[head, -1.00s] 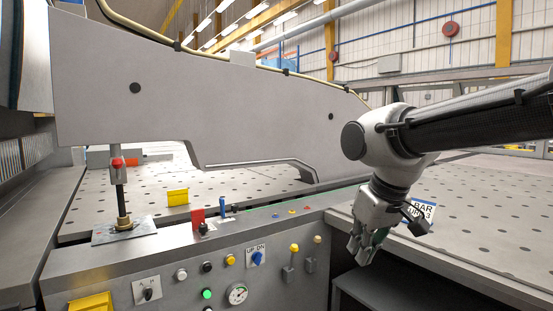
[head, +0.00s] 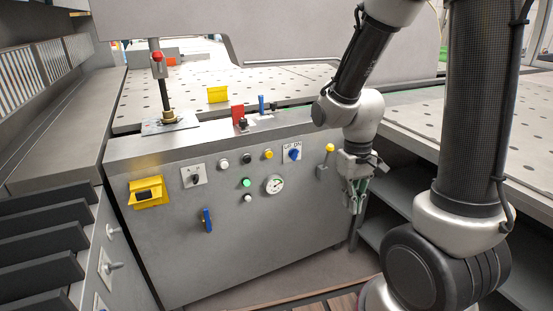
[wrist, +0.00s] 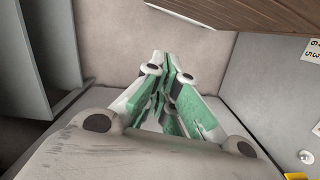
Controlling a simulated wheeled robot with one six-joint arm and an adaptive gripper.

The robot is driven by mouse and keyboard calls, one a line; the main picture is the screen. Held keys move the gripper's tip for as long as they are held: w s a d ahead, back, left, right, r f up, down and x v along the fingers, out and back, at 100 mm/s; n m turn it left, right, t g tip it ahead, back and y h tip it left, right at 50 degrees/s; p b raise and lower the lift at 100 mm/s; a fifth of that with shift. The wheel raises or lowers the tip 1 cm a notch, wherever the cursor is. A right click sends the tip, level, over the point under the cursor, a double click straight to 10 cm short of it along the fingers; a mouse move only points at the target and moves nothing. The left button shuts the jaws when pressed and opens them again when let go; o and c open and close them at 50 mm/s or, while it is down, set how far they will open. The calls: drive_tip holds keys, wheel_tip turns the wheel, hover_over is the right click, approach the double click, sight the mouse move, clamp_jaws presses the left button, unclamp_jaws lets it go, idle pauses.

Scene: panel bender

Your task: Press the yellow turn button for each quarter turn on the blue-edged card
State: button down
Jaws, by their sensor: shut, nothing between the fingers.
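A round yellow button (head: 268,154) sits on the grey control panel (head: 230,235), at the right end of a row with a white and a black button. It lies left of the blue UP/DN switch (head: 293,153). My gripper (head: 353,212) points down at the right end of the panel, to the right of the yellow button and apart from it. Its green-padded fingers are shut and empty, as the wrist view (wrist: 172,75) also shows. I see no readable blue-edged card in the head view now. In the wrist view, a white card with digits (wrist: 313,47) is cut off at the right edge.
A yellow-knobbed lever (head: 329,147) stands close left of my wrist. A green button (head: 246,183), a gauge (head: 274,184) and a blue handle (head: 207,220) are on the panel. Open shelves (head: 390,205) lie right of my gripper. Floor in front of the panel is partly clear.

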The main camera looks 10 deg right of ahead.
sight(273, 154)
drive_tip(key=w+a+f+m+t, duration=0.25)
drive_tip(key=w+f, duration=0.25)
drive_tip(key=f, duration=0.3)
drive_tip(key=w+a+f+m+t+y, duration=0.1)
drive_tip(key=w+f+m+t, duration=0.2)
drive_tip(key=w+f, duration=0.35)
drive_tip(key=w+a+f+m+t, duration=0.2)
drive_tip(key=w+f, duration=0.1)
drive_tip(key=f, duration=0.7)
drive_tip(key=w+a+r+m+t+y, duration=0.1)
drive_tip(key=w+r+m+t, duration=0.3)
drive_tip(key=r, duration=0.4)
drive_tip(key=w+a+r+m+t+y, duration=0.1)
drive_tip(key=w+r+m+t, duration=0.3)
drive_tip(key=r, duration=0.5)
drive_tip(key=w+t+y, duration=0.1)
drive_tip(key=w+t, duration=0.1)
drive_tip(key=t, duration=0.1)
drive_tip(key=shift+w+r+m+t, duration=0.1)
drive_tip(key=shift+m+t, duration=0.15)
drive_tip(key=x, duration=1.4)
drive_tip(key=shift+d, duration=0.1)
